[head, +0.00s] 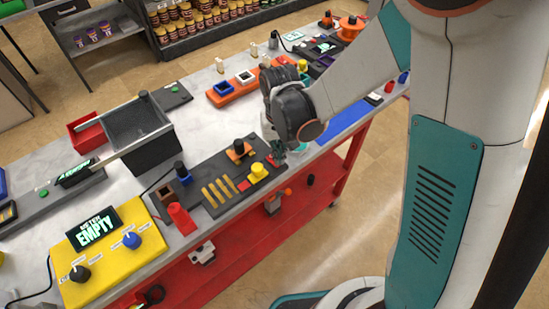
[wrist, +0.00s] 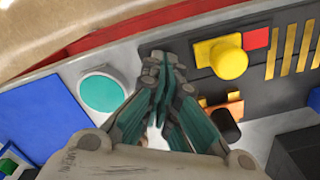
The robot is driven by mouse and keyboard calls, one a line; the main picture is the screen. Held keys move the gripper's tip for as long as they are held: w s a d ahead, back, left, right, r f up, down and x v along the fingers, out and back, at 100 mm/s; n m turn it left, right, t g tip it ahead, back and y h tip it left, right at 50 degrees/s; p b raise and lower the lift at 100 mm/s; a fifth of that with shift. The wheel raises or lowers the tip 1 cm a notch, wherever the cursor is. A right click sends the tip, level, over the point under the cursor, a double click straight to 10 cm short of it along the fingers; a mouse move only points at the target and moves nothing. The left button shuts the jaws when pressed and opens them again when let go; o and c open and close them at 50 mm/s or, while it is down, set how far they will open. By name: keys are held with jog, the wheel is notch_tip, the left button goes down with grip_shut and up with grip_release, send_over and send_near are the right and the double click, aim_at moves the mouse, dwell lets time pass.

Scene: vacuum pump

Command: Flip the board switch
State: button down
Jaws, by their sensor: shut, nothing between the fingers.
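The dark board (head: 213,205) lies along the near edge of the table. It carries a yellow round knob (head: 258,171), a small red square (head: 243,185), brass bars (head: 219,190) and an orange piece with a black knob (head: 238,149). The board also shows in the wrist view (wrist: 278,85), with its yellow knob (wrist: 229,60). My gripper (head: 278,153) is shut and empty, low over the board's right end. In the wrist view its teal fingers (wrist: 162,85) cover part of that end. I cannot clearly make out the switch; the fingers may hide it. Contact is unclear.
A teal disc on a white base (wrist: 100,92) sits beside my fingers, near a blue mat (head: 345,122). An orange tray (head: 232,92) lies behind.

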jog(key=shift+f+b, duration=0.95)
jog(key=shift+f, duration=0.15)
dwell(0.5)
jog(key=shift+r, duration=0.15)
jog(key=shift+r+p, duration=2.25)
jog(key=shift+r, duration=1.15)
